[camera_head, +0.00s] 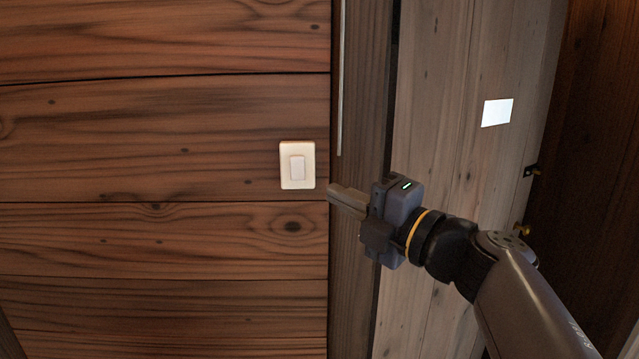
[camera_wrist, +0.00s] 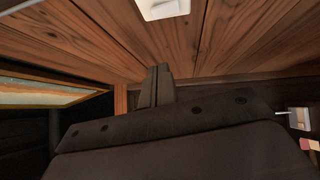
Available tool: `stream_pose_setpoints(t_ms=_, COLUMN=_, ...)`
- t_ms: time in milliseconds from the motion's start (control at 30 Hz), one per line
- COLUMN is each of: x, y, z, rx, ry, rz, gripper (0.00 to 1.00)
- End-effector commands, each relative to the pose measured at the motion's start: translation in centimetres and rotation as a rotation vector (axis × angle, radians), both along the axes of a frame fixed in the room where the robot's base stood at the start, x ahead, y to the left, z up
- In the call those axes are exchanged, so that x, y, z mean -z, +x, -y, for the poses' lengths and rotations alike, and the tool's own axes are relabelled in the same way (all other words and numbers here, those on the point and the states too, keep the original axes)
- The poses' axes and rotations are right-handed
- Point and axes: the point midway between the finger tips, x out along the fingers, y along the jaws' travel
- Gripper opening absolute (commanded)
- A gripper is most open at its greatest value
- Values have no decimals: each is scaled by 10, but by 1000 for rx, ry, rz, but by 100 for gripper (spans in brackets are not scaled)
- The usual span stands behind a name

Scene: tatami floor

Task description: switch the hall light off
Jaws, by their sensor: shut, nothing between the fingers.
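A cream wall plate with a white rocker switch (camera_head: 297,166) is on the wooden plank wall, left of my gripper in the head view. In the wrist view part of the switch plate (camera_wrist: 162,8) shows at the top edge, cut off by the frame. My gripper (camera_head: 331,193) is shut and empty, its fingertips just right of and slightly below the plate in the head view. In the wrist view the closed fingers (camera_wrist: 159,72) point up towards the wall, below the plate. A gap shows between fingertips and plate, and I see no contact.
A dark vertical wooden post (camera_head: 356,250) stands right of the plank wall (camera_head: 150,240), behind my gripper. A paler plank panel (camera_head: 430,100) bears a bright white rectangle (camera_head: 497,112).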

Motion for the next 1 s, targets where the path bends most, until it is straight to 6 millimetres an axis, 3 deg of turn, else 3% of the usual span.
stream_pose_setpoints(t_ms=533, x=-11, y=66, z=-65, rx=-6, ry=1, rz=-3, gripper=0)
stream_pose_setpoints(t_ms=733, x=-16, y=92, z=-61, rx=1, ry=1, rz=-2, gripper=0)
stream_pose_setpoints(t_ms=1000, x=-17, y=104, z=-61, rx=1, ry=0, rz=0, gripper=0)
